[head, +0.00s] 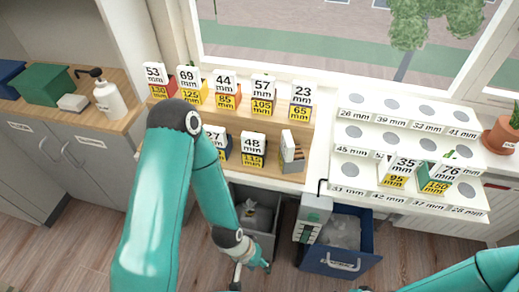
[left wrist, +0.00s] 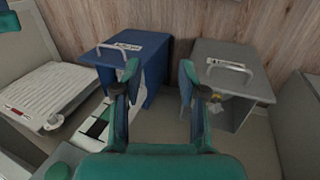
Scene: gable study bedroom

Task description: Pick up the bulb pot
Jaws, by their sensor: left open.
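No thing is clearly marked as the bulb pot. A terracotta pot with a green plant (head: 503,136) stands at the far right by the window; I cannot tell whether it is the bulb pot. A small green sprout (head: 450,154) shows behind the cards on the white stepped rack (head: 345,172), its base hidden. My left gripper (head: 252,266) is low in front of the grey bin, far from both. In the left wrist view, its two fingers (left wrist: 158,84) are apart with nothing between them. My right arm enters at the lower right; its gripper is out of view.
A wooden stepped stand (head: 225,165) holds several numbered cards. Below are an open grey bin (head: 265,222) and an open blue bin (head: 368,243), also seen in the left wrist view (left wrist: 155,60). A pump bottle (head: 109,100) and green box (head: 43,86) stand left.

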